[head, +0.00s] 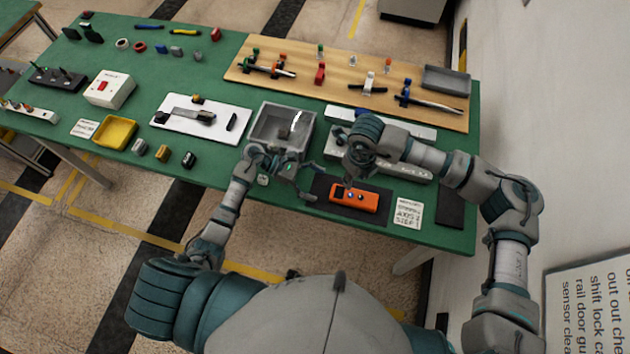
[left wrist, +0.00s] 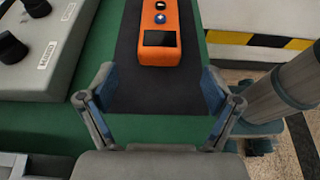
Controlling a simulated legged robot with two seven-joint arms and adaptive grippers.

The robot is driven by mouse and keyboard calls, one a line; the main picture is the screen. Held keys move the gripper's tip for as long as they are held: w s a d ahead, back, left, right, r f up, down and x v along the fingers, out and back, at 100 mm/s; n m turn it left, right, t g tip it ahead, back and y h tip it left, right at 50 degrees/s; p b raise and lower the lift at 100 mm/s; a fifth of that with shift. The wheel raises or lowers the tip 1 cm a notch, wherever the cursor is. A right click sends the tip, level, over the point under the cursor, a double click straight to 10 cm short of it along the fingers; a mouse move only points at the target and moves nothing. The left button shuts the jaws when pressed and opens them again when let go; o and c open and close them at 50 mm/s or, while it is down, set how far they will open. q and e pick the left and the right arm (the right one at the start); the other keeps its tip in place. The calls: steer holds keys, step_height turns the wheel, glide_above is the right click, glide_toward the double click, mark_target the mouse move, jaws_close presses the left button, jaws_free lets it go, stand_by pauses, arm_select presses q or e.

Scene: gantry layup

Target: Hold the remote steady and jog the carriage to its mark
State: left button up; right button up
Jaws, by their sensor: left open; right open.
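The orange remote (head: 353,197) lies on a black mat (head: 322,186) near the table's front edge. Its dark screen and buttons show in the left wrist view, where the remote (left wrist: 160,30) lies between and beyond my fingertips. My left gripper (head: 305,182) is open and empty, just left of the remote; its spread fingers also show in the left wrist view (left wrist: 157,88). My right gripper (head: 349,176) is above and just behind the remote; contact with it cannot be made out. I cannot identify the carriage or its mark; my right arm covers part of the long grey unit (head: 405,171) behind the mat.
A grey tray (head: 258,130) stands behind my left gripper. A printed card (head: 408,212) lies right of the mat. A wooden board (head: 335,84) with clamps fills the back right. A yellow bin (head: 115,132) and small parts are at the left. A wall stands right of the table.

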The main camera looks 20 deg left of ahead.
mark_target(337, 191)
arm_select(q)
steer(key=x, duration=0.7)
steer(key=shift+d+f, duration=0.1)
steer(key=shift+d, duration=0.05)
steer(key=c, duration=1.5)
